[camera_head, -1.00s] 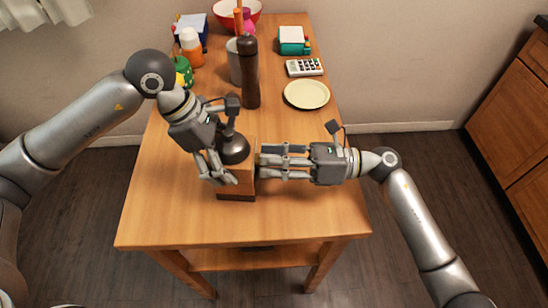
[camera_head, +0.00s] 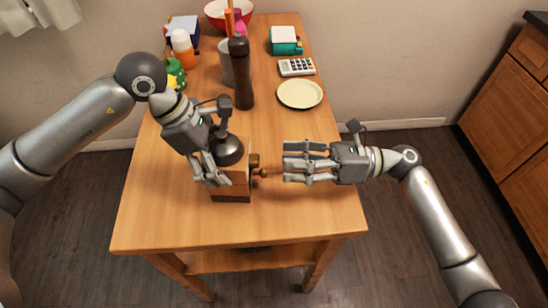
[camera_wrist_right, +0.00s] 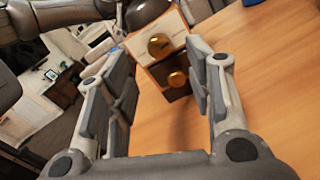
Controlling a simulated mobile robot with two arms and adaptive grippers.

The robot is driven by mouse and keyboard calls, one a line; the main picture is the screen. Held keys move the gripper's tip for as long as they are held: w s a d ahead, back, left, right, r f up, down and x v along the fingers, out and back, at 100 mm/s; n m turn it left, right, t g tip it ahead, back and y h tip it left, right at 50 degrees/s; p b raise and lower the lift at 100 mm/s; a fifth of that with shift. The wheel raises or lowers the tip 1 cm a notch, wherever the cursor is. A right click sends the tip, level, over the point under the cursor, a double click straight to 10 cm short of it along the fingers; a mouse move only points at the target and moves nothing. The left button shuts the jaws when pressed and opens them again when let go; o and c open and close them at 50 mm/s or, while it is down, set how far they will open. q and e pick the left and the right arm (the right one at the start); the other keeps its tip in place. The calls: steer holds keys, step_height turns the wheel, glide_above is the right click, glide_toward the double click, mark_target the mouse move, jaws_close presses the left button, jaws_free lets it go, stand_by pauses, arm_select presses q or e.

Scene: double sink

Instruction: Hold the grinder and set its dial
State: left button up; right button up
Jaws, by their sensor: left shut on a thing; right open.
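The grinder (camera_head: 236,186) is a wooden box with a dark domed top (camera_head: 228,150), upright on the table. My left gripper (camera_head: 218,180) is shut on the grinder from the left side, its fingers covering part of the box. A brass dial (camera_head: 254,161) sticks out of the grinder's right side; it also shows in the right wrist view (camera_wrist_right: 159,45). A round brass knob (camera_wrist_right: 177,79) sits below it on a dark lower panel. My right gripper (camera_head: 285,162) is open and empty to the right of the grinder, facing the dial and apart from it.
A dark tall mill (camera_head: 242,75), a pale plate (camera_head: 300,94), a calculator (camera_head: 297,67), an orange-and-white bottle (camera_head: 184,50) and a red bowl (camera_head: 214,14) stand toward the back. The table (camera_head: 300,215) is bare in front and to the right of the grinder.

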mark_target(254, 161)
steer(key=d, duration=0.6)
steer(key=shift+d, duration=0.3)
steer(key=a+n, duration=0.3)
steer(key=a, duration=0.9)
steer(key=shift+s+t, duration=0.15)
steer(key=shift+t, duration=0.25)
